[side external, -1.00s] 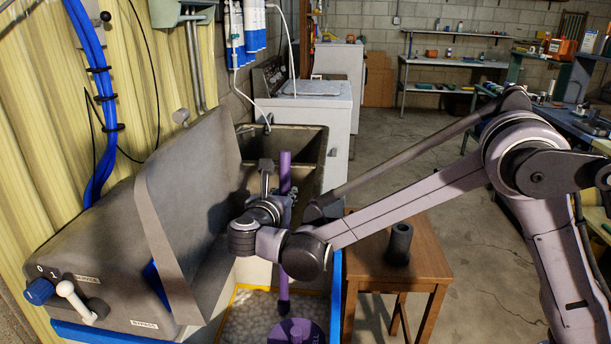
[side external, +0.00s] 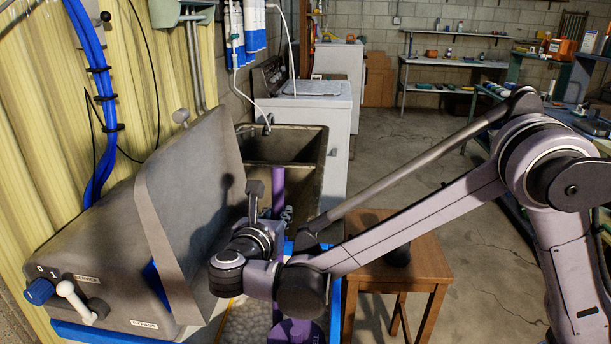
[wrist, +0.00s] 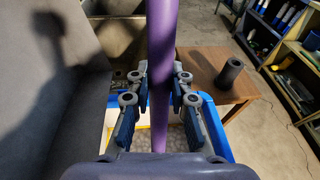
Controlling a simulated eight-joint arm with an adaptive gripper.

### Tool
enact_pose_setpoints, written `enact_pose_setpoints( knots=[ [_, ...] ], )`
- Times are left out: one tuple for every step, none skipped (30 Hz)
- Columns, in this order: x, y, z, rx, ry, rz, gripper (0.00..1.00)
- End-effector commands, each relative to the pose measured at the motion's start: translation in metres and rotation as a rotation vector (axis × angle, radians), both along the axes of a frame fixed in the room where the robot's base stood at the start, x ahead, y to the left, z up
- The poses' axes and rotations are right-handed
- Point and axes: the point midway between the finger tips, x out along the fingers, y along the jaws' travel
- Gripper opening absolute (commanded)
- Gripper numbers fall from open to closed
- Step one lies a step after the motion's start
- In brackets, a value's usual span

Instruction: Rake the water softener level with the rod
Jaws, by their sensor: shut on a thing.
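My gripper (wrist: 160,82) is shut on the purple rod (wrist: 161,40), which stands about upright between its fingers. Pale granules (side external: 248,322) show inside the tank below my gripper. Whether the rod touches them cannot be seen. A purple round piece (side external: 298,334) shows low in the tank, partly hidden by my arm.
The raised grey lid (side external: 190,190) stands close to the left of my wrist. A wooden stool (side external: 425,265) on the right carries a dark cylinder (wrist: 229,74). A sink (side external: 290,145) lies behind the tank. Open floor lies beyond the stool.

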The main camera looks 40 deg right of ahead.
Motion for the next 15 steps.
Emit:
enact_pose_setpoints(
  knots=[
    [-0.0033, 0.0033, 0.0003, -0.001, 0.0, 0.001, 0.0],
    [-0.0049, 0.005, 0.0002, -0.001, 0.0, 0.001, 0.0],
    [-0.0067, 0.0067, 0.0002, -0.001, 0.0, 0.001, 0.0],
    [-0.0077, 0.0076, 0.0003, -0.001, -0.001, 0.001, 0.0],
    [-0.0085, 0.0084, 0.0003, -0.001, -0.001, 0.001, 0.0],
    [-0.0093, 0.009, 0.0003, -0.001, -0.001, 0.0, 0.0],
    [-0.0098, 0.0093, 0.0002, -0.001, -0.001, 0.0, 0.0],
    [-0.01, 0.0094, 0.0003, -0.001, -0.001, 0.0, 0.0],
    [-0.0101, 0.0095, 0.0002, -0.001, -0.001, 0.0, 0.0],
    [-0.0101, 0.0095, 0.0002, -0.001, 0.0, -0.001, 0.0],
    [-0.01, 0.0094, 0.0003, -0.001, 0.0, -0.001, 0.0],
    [-0.01, 0.0094, 0.0003, -0.001, 0.0, -0.001, 0.0],
    [-0.01, 0.0094, 0.0003, -0.001, 0.0, -0.001, 0.0],
    [-0.01, 0.0094, 0.0003, -0.001, -0.001, 0.0, 0.0],
    [-0.0099, 0.0094, 0.0003, -0.001, 0.0, -0.001, 0.0]
  ],
)
